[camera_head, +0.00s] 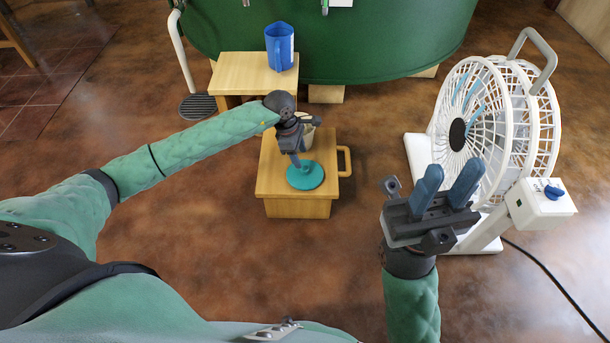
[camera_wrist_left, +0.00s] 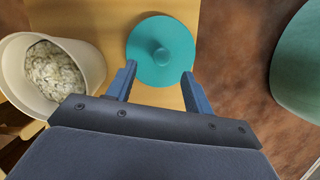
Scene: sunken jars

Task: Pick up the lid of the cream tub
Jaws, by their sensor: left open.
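The teal round lid (camera_head: 306,176) lies flat on a wooden box (camera_head: 322,206) and has a small round knob on top. In the left wrist view the lid (camera_wrist_left: 150,68) shows just beyond and between the open fingers of my left gripper (camera_wrist_left: 158,88); its knob is in the gap between their lines. The cream tub (camera_head: 307,137) stands open on the box behind my left gripper (camera_head: 298,158), partly hidden by it. In the left wrist view the tub (camera_wrist_left: 92,66) holds pale, lumpy contents. My right gripper (camera_head: 448,190) is apart from these, its fingers spread and empty.
A white fan (camera_head: 490,120) stands at the right, close behind my right gripper. A small wooden table (camera_head: 240,72) with a blue mug (camera_head: 279,46) stands behind the box. A handle (camera_head: 345,162) sticks out from the box's right side. The floor before the box is clear.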

